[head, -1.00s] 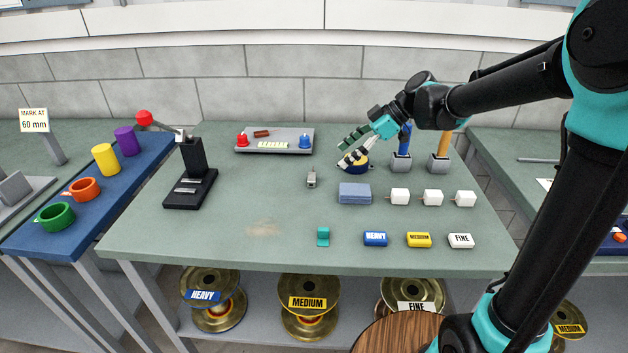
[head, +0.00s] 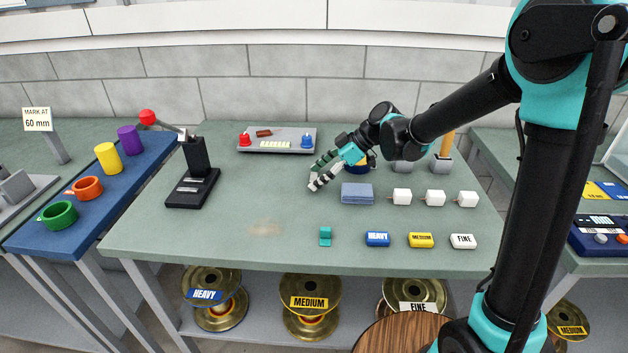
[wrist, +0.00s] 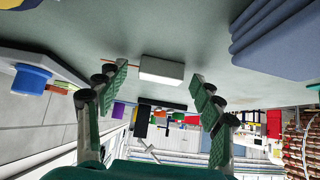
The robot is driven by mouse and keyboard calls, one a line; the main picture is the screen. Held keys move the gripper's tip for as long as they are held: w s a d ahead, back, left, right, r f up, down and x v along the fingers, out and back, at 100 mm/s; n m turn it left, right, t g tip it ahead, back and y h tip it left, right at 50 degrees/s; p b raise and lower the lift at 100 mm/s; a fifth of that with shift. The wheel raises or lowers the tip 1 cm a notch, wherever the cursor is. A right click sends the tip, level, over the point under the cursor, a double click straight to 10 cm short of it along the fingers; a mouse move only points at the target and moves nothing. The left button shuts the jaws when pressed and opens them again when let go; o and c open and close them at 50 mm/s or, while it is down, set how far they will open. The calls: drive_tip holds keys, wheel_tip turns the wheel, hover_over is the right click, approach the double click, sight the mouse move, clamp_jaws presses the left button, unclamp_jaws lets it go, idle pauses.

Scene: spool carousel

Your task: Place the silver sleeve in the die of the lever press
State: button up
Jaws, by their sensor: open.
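The silver sleeve shows in the wrist view as a small pale grey block (wrist: 162,70) lying on the table, ahead of and between my open fingers. In the head view my gripper (head: 317,177) covers the spot where the sleeve lies. My fingers are spread and hold nothing; I cannot tell whether either touches the sleeve. The black lever press (head: 194,178) with its red-knobbed lever stands at the left of the table. It also shows in the wrist view (wrist: 142,122). Its die is too small to make out clearly.
A folded blue cloth (head: 357,194) lies right of my gripper. A grey tray (head: 276,150) with red and blue items is behind. A teal piece (head: 325,236) and labelled blocks sit in front. The table between gripper and press is clear.

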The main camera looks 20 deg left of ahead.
drive_tip(key=c, duration=1.1)
drive_tip(key=shift+r, duration=0.1)
